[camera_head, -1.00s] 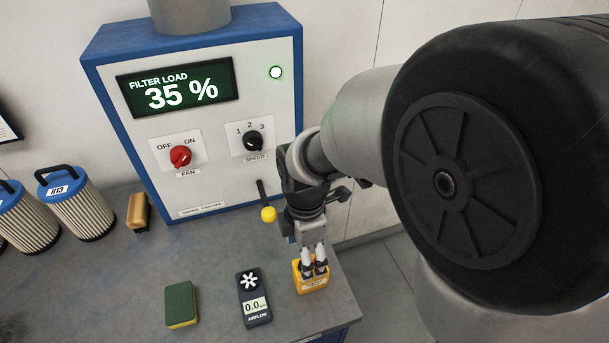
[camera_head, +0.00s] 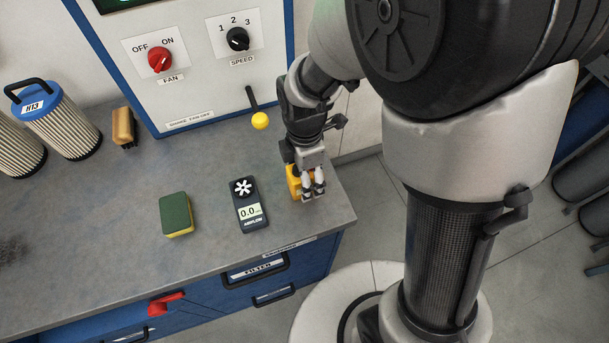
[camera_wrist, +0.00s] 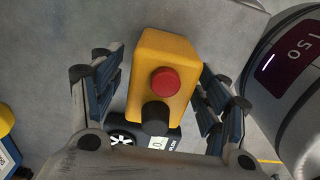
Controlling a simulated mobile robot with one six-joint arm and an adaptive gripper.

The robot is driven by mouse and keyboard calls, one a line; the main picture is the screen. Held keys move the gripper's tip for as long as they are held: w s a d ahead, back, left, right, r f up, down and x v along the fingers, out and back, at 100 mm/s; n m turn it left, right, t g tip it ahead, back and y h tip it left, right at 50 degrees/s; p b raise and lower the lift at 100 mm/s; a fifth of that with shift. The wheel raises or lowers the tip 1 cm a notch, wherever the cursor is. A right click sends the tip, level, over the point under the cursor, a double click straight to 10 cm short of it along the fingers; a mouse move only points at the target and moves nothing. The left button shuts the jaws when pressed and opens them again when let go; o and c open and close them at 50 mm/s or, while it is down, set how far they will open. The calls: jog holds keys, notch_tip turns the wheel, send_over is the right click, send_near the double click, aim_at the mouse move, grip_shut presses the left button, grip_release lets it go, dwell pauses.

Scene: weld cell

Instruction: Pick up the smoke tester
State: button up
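The smoke tester appears to be the yellow box with a red button and a black round nozzle in the wrist view (camera_wrist: 172,55). It stands on the grey bench near the right front corner, where the head view shows part of its yellow body (camera_head: 293,182). My gripper (camera_head: 313,190) is down at the box and hides much of it in the head view. In the wrist view my gripper (camera_wrist: 160,95) is open, one finger on each side of the box. A gap shows between the box and each finger.
A dark airflow meter (camera_head: 247,205) lies just left of the yellow box. A green and yellow sponge (camera_head: 176,215) lies farther left. A yellow-knobbed lever (camera_head: 260,121) sticks out from the extractor cabinet (camera_head: 200,70) behind. The bench's right edge is close.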

jog(key=c, duration=1.4)
jog(key=shift+c, duration=0.7)
jog(key=shift+r, duration=0.1)
